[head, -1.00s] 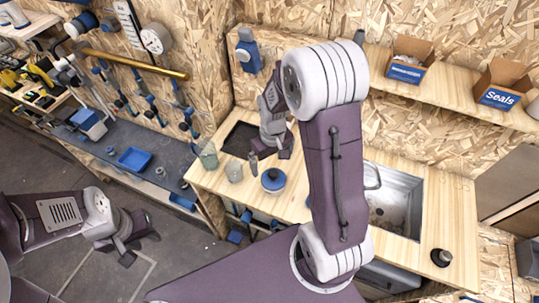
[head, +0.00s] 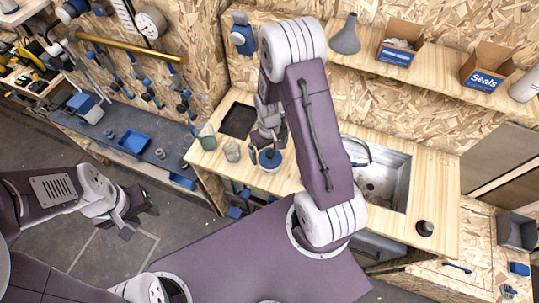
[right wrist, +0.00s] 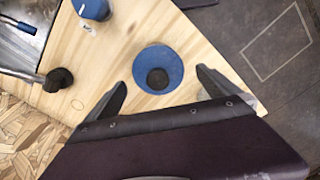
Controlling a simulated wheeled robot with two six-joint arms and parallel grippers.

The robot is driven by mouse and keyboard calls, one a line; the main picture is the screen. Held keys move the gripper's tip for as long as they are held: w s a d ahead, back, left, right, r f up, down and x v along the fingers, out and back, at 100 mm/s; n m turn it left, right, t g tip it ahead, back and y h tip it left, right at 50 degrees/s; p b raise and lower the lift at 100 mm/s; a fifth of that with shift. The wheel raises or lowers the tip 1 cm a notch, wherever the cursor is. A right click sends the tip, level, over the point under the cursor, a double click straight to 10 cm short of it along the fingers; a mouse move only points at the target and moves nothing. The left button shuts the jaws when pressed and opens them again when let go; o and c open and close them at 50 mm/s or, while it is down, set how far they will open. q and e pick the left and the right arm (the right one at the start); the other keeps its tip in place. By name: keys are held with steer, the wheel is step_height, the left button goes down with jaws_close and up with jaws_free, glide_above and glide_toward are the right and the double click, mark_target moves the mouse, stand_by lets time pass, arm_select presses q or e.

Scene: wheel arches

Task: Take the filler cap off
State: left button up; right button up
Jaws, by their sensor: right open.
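A round blue body with a dark round cap (right wrist: 157,78) on its top stands on the wooden worktop in the right wrist view. In the head view the blue body (head: 270,160) is partly covered by my right gripper (head: 266,138). In the right wrist view my right gripper (right wrist: 161,88) is open, one finger on each side of the blue body, and nothing is held. Whether the fingers are level with the cap is hard to tell. My left gripper (head: 136,217) is empty, its fingers apart, over the floor at the left.
Clear cups (head: 232,151) stand left of the blue body. A sink (head: 385,178) with a tap is to its right, and a black round object (head: 425,228) lies near the right corner. The shelf above carries a grey funnel (head: 346,38) and cardboard boxes (head: 399,42).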

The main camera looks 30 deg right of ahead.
step_height(320, 180, down, 2)
steer(key=shift+f, duration=0.1)
steer(key=shift+w+d+f, duration=0.15)
steer(key=shift+d+f, duration=0.05)
steer(key=shift+a+r, duration=0.1)
steer(key=shift+a, duration=0.05)
steer(key=c, duration=1.2)
steer(key=shift+c, duration=0.4)
steer(key=shift+r, duration=0.1)
steer(key=shift+r, duration=0.3)
steer(key=r, duration=0.2)
steer(key=s+r+b, duration=0.1)
steer(key=shift+r, duration=0.35)
steer(key=s+r+b, duration=0.5)
steer(key=s+r, duration=0.1)
steer(key=s, duration=0.4)
steer(key=shift+s+r, duration=0.25)
steer(key=shift+s, duration=0.15)
